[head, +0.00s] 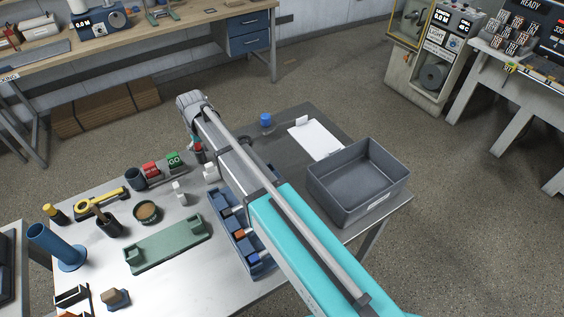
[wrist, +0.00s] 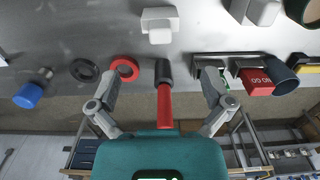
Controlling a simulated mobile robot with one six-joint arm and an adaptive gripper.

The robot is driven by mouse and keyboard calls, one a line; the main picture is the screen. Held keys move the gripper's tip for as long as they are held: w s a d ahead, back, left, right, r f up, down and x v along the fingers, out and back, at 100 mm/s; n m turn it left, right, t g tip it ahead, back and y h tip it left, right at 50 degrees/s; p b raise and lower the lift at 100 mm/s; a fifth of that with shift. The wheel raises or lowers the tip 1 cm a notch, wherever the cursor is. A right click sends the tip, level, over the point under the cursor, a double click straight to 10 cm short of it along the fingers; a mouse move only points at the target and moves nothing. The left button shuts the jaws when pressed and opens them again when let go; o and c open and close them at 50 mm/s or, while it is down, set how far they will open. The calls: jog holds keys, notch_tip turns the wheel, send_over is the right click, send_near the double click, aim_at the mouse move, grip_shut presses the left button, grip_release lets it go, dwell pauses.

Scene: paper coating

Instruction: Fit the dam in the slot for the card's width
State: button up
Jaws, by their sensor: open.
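My gripper (wrist: 160,76) is open in the wrist view, its fingers spread on either side of a tool with a red handle and black head (wrist: 164,92). I cannot tell whether they touch it. No piece is clearly recognisable as the dam. In the head view a blue compartmented rack (head: 222,202) lies partly hidden under my arm, with an orange piece (head: 238,237) and a blue piece (head: 252,258) in it. A white card or sheet (head: 316,137) lies at the back of the table. I cannot tell which slot matches its width.
A green cradle (head: 165,245) lies at the front, with a blue tube stand (head: 70,258) to its left. White blocks (head: 180,190) stand near the rack. A grey bin (head: 358,180) is at right. Red (wrist: 124,68) and black (wrist: 83,69) rings lie left of the tool in the wrist view.

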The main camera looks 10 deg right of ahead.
jog(key=s+d+m, duration=0.1)
jog(key=s+d, duration=0.4)
jog(key=d, duration=0.6)
jog(key=s+d+m, duration=0.2)
jog(key=s+d, duration=0.3)
jog(key=d, duration=0.7)
jog(key=s+d+m, duration=0.2)
jog(key=s+d, duration=0.4)
jog(key=d, duration=0.6)
jog(key=c, duration=0.4)
jog(key=w+a+r+n+p, duration=0.1)
jog(key=w+a+n, duration=0.4)
jog(key=a, duration=0.6)
jog(key=w+a+n, duration=0.6)
jog(key=a+n, duration=0.4)
jog(key=a, duration=0.2)
jog(key=w+a+r+n+p, duration=0.1)
jog(key=w+a+n, duration=0.4)
jog(key=a+n, duration=0.3)
jog(key=a, duration=0.4)
jog(key=shift+w+r+p, duration=0.15)
jog(key=shift+r+p, duration=0.2)
